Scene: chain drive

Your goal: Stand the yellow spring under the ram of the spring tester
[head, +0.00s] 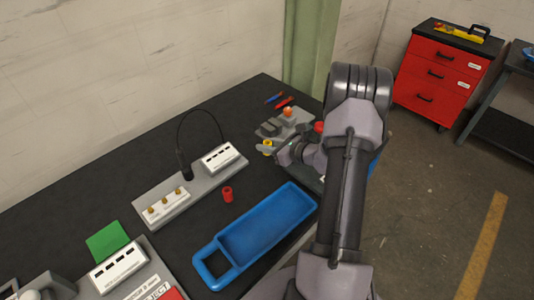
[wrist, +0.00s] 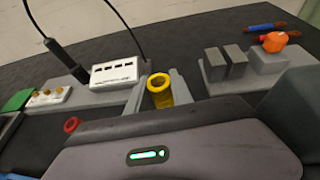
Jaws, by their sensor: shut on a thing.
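The yellow spring (head: 267,148) is in my gripper (head: 272,149), at the far right part of the bench. In the wrist view the spring (wrist: 160,92) stands between the two grey fingers (wrist: 160,88), its open round end facing up. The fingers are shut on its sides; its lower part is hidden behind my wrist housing. Just beyond the gripper is a grey fixture with dark blocks (head: 270,128) and an orange knob (head: 288,112). It also shows right of the spring in the wrist view (wrist: 226,64). I cannot make out a ram or tell whether this is the spring tester.
A grey board (head: 150,212) carries brass studs, a black probe with a cable and a white box (head: 218,157). A red ring-shaped part (head: 228,194) and a blue tray (head: 268,228) are nearer. Red and blue pens (head: 278,99) lie behind the fixture. Dark bench between is clear.

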